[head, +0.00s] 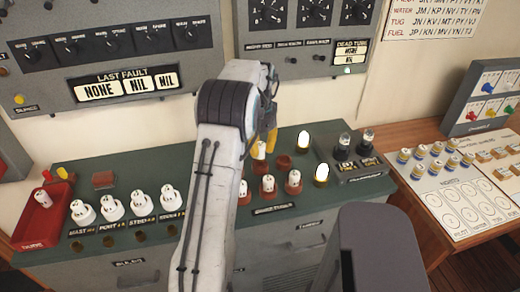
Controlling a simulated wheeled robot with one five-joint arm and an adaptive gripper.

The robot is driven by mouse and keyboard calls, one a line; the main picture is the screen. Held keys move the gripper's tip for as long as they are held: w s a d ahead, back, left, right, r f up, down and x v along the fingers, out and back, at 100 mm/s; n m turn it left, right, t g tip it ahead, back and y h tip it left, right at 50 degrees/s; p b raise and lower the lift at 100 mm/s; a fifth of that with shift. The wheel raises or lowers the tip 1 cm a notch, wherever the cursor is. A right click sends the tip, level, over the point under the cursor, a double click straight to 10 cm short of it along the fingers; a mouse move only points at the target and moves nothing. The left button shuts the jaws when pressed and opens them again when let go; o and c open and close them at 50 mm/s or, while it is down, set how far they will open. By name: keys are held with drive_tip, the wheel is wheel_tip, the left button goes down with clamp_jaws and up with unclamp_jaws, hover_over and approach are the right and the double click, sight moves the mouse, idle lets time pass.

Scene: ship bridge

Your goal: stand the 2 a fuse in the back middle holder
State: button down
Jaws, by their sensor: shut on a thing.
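My gripper (262,146) hangs beyond my forearm, with its yellow fingertips low over the fuse panel. It is shut on a pale fuse (260,151), which looks upright. The fuse is at or just above a holder in the back row, in the middle as far as I can tell; whether it is seated is unclear. An empty reddish-brown holder (284,162) is to its right. The front row holds pale fuses, left (243,190), middle (268,184) and right (293,179). My arm hides the panel's left part. The fuse's rating is too small to read.
Two lit white lamps (321,174) and a dark box (350,168) with two black-based parts stand right of the holders. Several white sockets (112,206) and a red tray (40,222) with a fuse are at left. Switch panels (112,50) rise behind.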

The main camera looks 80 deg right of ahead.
sight(260, 159)
drive_tip(key=shift+w+d+f, duration=0.1)
drive_tip(key=shift+d+f, duration=0.2)
drive_tip(key=shift+d, duration=0.15)
drive_tip(key=f+p, duration=0.1)
drive_tip(key=p, duration=0.2)
drive_tip(key=shift+a+f, duration=0.1)
drive_tip(key=shift+f+p, duration=0.95)
drive_tip(key=shift+p, duration=0.15)
drive_tip(key=shift+f, duration=0.5)
drive_tip(key=shift+f, duration=0.1)
drive_tip(key=shift+f, duration=0.2)
drive_tip(key=c, duration=1)
unclamp_jaws()
drive_tip(key=shift+c, duration=0.2)
